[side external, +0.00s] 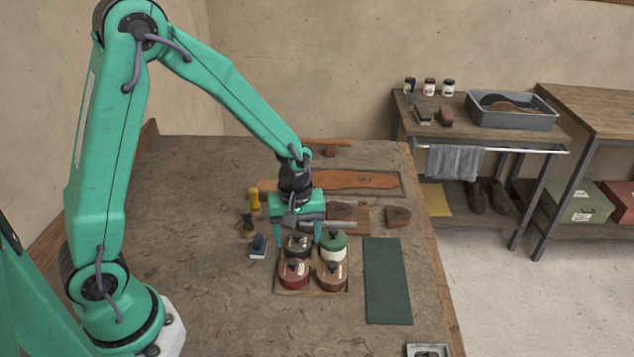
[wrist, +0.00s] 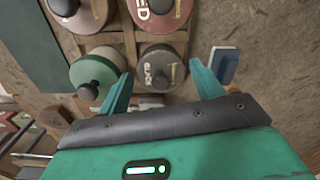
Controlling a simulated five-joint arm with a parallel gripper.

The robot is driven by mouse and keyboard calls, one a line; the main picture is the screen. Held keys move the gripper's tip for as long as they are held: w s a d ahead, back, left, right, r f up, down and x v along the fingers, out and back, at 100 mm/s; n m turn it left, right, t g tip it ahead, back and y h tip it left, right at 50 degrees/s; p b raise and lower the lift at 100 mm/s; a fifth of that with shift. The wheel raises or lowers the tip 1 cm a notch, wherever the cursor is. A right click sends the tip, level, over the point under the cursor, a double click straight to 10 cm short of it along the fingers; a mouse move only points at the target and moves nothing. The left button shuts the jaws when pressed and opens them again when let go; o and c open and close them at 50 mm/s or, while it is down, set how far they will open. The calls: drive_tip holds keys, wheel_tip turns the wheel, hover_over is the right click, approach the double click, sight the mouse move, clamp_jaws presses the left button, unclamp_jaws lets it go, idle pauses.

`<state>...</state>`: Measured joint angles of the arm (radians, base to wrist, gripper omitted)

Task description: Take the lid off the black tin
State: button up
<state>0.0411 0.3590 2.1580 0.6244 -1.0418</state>
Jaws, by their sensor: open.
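The black tin (side external: 296,247) stands at the back left of a group of tins in a wooden tray (side external: 313,292). Its round dark lid with a knob is on it, and the wrist view shows the lid (wrist: 157,59) face on with "BLACK" lettering. My gripper (side external: 298,238) is open above the black tin, pointing down. In the wrist view its two green fingers (wrist: 160,86) stand apart, one toward each side of the lid, and nothing is held between them. Whether the fingers touch the lid cannot be told.
Close by in the tray are a green tin (side external: 334,242), a red tin (side external: 293,273) and a brown tin (side external: 332,275). A blue-and-white block-like item (side external: 258,247) lies left of the tray. A dark green mat (side external: 388,282) lies right, with leather pieces (side external: 398,217) behind. The table's left is clear.

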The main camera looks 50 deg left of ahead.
sight(298, 245)
drive_tip(key=shift+c, duration=0.5)
drive_tip(key=c, duration=0.6)
drive_tip(key=shift+c, duration=0.2)
drive_tip(key=shift+r, duration=0.2)
drive_tip(key=shift+r, duration=0.55)
drive_tip(key=r, duration=0.3)
drive_tip(key=shift+s+d, duration=0.15)
drive_tip(key=shift+d, duration=0.15)
drive_tip(key=s+d+r, duration=0.6)
drive_tip(key=d, duration=0.3)
drive_tip(key=shift+r, duration=0.3)
drive_tip(key=shift+d, duration=0.1)
